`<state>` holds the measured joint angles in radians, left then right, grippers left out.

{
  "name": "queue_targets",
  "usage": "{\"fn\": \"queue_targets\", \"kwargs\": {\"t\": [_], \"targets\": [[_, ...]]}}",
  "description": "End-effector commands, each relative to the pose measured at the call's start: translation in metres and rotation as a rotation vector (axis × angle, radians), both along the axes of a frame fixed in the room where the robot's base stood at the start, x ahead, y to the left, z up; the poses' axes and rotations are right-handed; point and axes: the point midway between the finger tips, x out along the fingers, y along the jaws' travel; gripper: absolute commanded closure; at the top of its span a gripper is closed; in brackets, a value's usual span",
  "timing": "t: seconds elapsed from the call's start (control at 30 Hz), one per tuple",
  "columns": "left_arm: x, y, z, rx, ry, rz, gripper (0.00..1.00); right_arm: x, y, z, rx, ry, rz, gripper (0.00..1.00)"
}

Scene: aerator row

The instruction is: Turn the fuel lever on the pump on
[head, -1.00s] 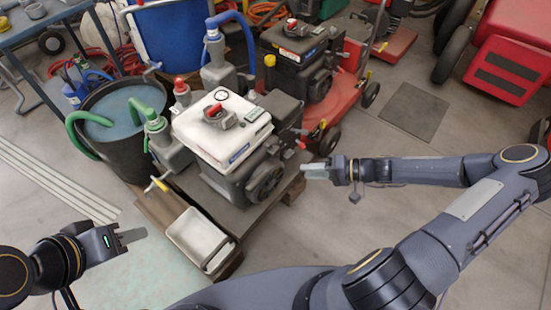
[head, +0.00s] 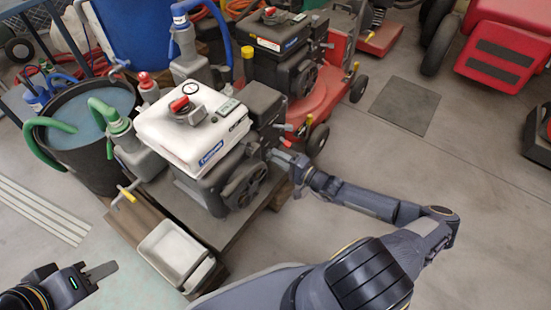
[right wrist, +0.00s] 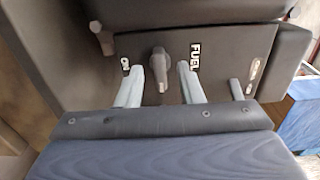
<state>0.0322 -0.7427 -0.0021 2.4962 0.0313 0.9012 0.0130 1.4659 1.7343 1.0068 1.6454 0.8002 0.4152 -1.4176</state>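The pump (head: 190,128), with a white tank on top and a dark engine body, stands on a wooden pallet. In the right wrist view a dark panel (right wrist: 222,62) carries the labels ON and FUEL. The grey fuel lever (right wrist: 159,66) sits between those labels. My right gripper (right wrist: 160,90) is open, one pale finger on each side of the lever; I cannot tell whether either touches it. In the head view this gripper (head: 272,153) is at the pump's right side, its tips partly hidden. My left gripper (head: 101,271) is at lower left, away from the pump, seen edge-on.
A white tray (head: 153,244) lies at the front of the pallet. A dark bucket (head: 105,178) with green hose stands left of the pump. A red mower (head: 318,95) stands behind it. The floor (head: 455,190) to the right is open.

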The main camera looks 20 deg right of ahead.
Motion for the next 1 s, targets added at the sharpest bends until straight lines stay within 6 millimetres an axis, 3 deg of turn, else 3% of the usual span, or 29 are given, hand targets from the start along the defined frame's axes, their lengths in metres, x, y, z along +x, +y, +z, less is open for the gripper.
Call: {"fn": "queue_targets", "kwargs": {"t": [0.13, 0.4, 0.67, 1.0], "targets": [[0.0, 0.0, -0.0045, 0.0, 0.0, 0.0, 0.64, 0.01, 0.0061, -0.0009, -0.001, 0.0, 0.001, 0.66], [0.0, 0.0, -0.0042, 0.0, 0.0, 0.0, 0.64, 0.0118, 0.0072, 0.0002, -0.001, 0.001, 0.001, 0.66], [-0.0001, 0.0, -0.0043, 0.0, 0.0, 0.0, 0.64, 0.0115, 0.0072, 0.0, -0.001, 0.001, 0.001, 0.98], [-0.0001, -0.0001, 0.003, 0.0, 0.0, 0.0, 0.64, 0.0111, 0.0078, 0.0015, 0.038, 0.026, 0.003, 0.99]]}}
